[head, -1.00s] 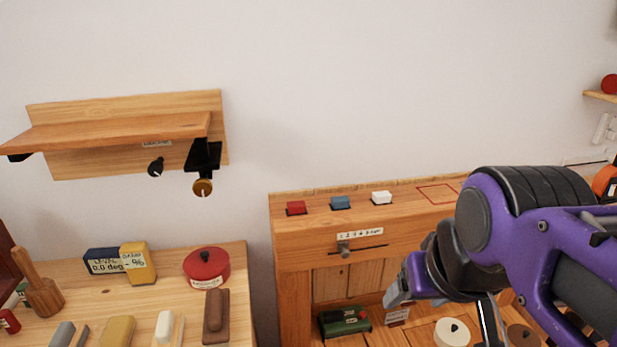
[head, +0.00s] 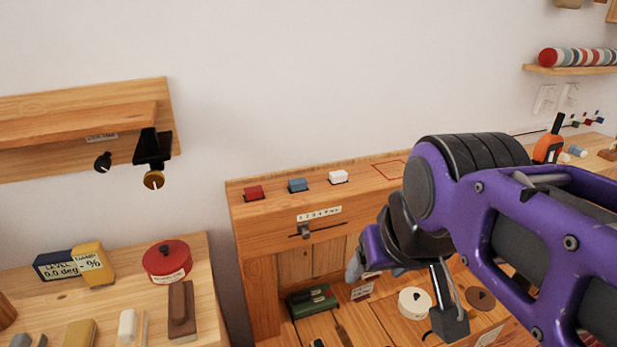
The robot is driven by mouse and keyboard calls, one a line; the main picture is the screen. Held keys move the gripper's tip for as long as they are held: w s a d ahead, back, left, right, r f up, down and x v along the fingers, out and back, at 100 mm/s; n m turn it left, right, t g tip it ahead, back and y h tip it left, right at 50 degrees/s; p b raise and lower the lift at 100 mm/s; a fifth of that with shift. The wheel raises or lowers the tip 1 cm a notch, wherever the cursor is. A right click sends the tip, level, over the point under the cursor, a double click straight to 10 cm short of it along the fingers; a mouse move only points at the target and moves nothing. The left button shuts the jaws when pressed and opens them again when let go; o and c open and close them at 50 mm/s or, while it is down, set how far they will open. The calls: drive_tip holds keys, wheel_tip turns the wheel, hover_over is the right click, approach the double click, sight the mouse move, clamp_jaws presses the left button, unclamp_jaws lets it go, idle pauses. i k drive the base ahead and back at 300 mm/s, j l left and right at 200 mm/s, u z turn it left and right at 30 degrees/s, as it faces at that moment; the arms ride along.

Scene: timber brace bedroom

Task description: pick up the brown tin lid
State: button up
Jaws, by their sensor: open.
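A flat round brown lid (head: 481,299) lies on the wooden surface at the lower right of the head view, partly crowded by my purple arm. My gripper (head: 403,296) is left of the lid in the picture, pointing down, open and with nothing seen in it. One grey fingertip shows at its left and a dark finger at its lower right. The gripper appears apart from the lid; its height above the surface is hard to tell.
A white round lid (head: 415,302) lies beside the brown one. A green box (head: 312,302) lies further left. A raised wooden ledge (head: 262,213) with coloured blocks stands behind. A red pot (head: 167,262) sits on the left bench.

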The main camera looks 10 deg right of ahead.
sight(480, 298)
drive_tip(key=k+l+z, duration=0.15)
drive_tip(key=z, duration=0.2)
drive_tip(key=k+l+z, duration=0.15)
drive_tip(key=l+z, duration=0.6)
drive_tip(key=u, duration=1.85)
drive_tip(key=l, duration=0.65)
drive_tip(key=k+l+u, duration=0.1)
drive_tip(key=l, duration=1.15)
drive_tip(key=k+l, duration=0.15)
drive_tip(key=l, duration=0.45)
drive_tip(key=i+u, duration=0.05)
